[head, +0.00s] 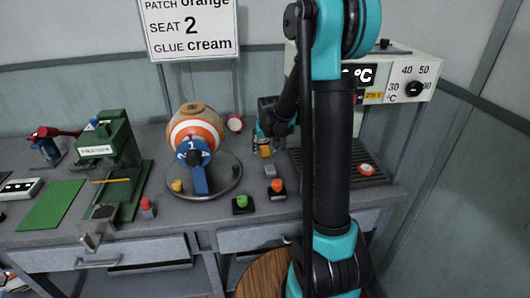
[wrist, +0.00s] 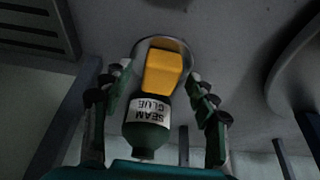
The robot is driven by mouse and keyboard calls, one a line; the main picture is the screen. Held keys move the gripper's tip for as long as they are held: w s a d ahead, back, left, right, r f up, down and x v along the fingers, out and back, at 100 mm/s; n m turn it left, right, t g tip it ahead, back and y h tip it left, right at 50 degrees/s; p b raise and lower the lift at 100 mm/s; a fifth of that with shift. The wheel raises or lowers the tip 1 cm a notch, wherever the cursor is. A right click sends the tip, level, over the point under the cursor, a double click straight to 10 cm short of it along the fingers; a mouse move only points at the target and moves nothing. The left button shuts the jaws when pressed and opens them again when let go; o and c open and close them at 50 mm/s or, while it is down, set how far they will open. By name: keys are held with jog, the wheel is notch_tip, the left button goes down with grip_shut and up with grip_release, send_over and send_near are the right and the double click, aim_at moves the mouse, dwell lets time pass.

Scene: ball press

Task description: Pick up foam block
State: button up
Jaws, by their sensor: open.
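A yellow-orange block (wrist: 164,72), which looks like the foam block, lies between the spread fingers of my gripper (wrist: 160,92) in the wrist view. Its near end meets or overlaps a dark green bottle (wrist: 145,128) labelled SEAM GLUE; I cannot tell if they touch. A rounded metallic rim shows behind the block. In the head view the yellow-orange block (head: 265,151) is just below my gripper (head: 267,143), at the back of the bench left of my arm. My gripper is open. The bottle is not clear in the head view.
The striped ball (head: 196,128) stands left of my gripper on a round base (head: 222,184). A green press (head: 120,155) is farther left. Small coloured pieces, including a green one (head: 241,203), sit near the front. A grated panel (head: 352,176) lies right, behind my arm.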

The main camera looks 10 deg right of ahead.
aim_at(265, 149)
jog(key=shift+c, duration=0.5)
jog(key=c, duration=0.9)
jog(key=shift+r, duration=0.15)
jog(key=shift+r, duration=0.25)
notch_tip(265, 149, up, 7)
jog(key=shift+s+f, duration=0.15)
jog(key=shift+f, duration=0.05)
jog(key=s, duration=1.7)
jog(key=shift+s+f, duration=0.2)
jog(key=shift+s, duration=0.15)
